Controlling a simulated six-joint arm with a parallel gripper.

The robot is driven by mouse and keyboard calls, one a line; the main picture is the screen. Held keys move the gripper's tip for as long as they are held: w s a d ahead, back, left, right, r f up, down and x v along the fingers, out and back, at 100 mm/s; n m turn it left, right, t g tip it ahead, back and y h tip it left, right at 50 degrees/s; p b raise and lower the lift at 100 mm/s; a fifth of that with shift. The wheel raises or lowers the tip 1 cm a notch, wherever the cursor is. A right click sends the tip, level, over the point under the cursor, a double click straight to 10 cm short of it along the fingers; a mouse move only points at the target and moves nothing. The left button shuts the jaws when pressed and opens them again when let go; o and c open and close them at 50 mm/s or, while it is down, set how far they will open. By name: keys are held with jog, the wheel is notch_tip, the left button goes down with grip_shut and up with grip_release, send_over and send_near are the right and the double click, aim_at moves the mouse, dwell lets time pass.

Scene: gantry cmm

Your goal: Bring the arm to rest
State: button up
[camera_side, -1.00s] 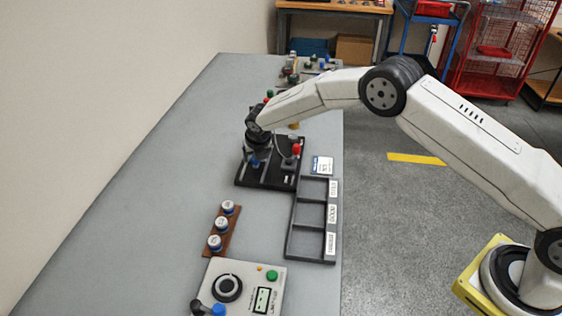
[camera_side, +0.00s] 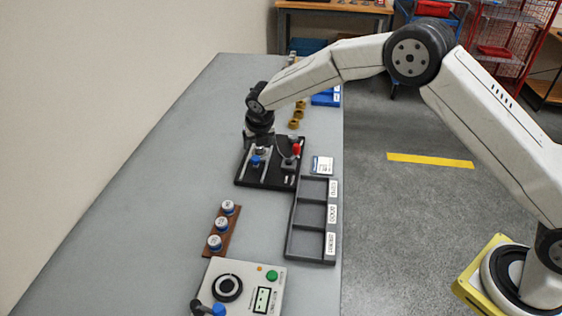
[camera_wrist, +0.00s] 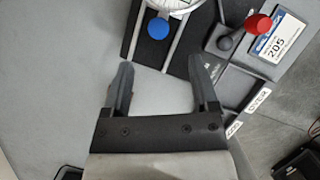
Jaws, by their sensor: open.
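My gripper (camera_side: 259,138) hangs over the back left part of the black fixture plate (camera_side: 250,179) in the side view. In the wrist view my gripper (camera_wrist: 165,72) has its two fingers spread apart, with nothing between them. The fixture's blue knob (camera_wrist: 158,28) and red knob (camera_wrist: 258,22) lie beyond the fingertips. They also show in the side view as a blue knob (camera_side: 255,160) and a red knob (camera_side: 296,149). The fingertips are hard to make out in the side view.
A grey tray (camera_side: 291,243) with three labelled compartments lies right of the fixture. A brown rack (camera_side: 234,240) holds three blue-and-white pieces. A control box (camera_side: 250,280) stands at the front. Gold rings (camera_side: 296,113) lie behind. The table's left side is clear.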

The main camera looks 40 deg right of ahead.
jog(key=shift+r, duration=0.1)
dwell(0.3)
jog(key=s+d+r+m, duration=0.1)
jog(key=s+d+m, duration=0.2)
jog(key=s+m, duration=0.7)
jog(key=s+d+r+m+g+y, duration=0.1)
jog(key=s+d+m, duration=0.3)
jog(key=s+m, duration=0.7)
jog(key=s+d+r+m, duration=0.3)
jog(key=s+d+m, duration=0.1)
jog(key=s+m, duration=0.7)
jog(key=shift+s+g, duration=0.4)
jog(key=shift+s, duration=0.4)
jog(key=shift+r, duration=0.15)
jog(key=shift+c, duration=0.4)
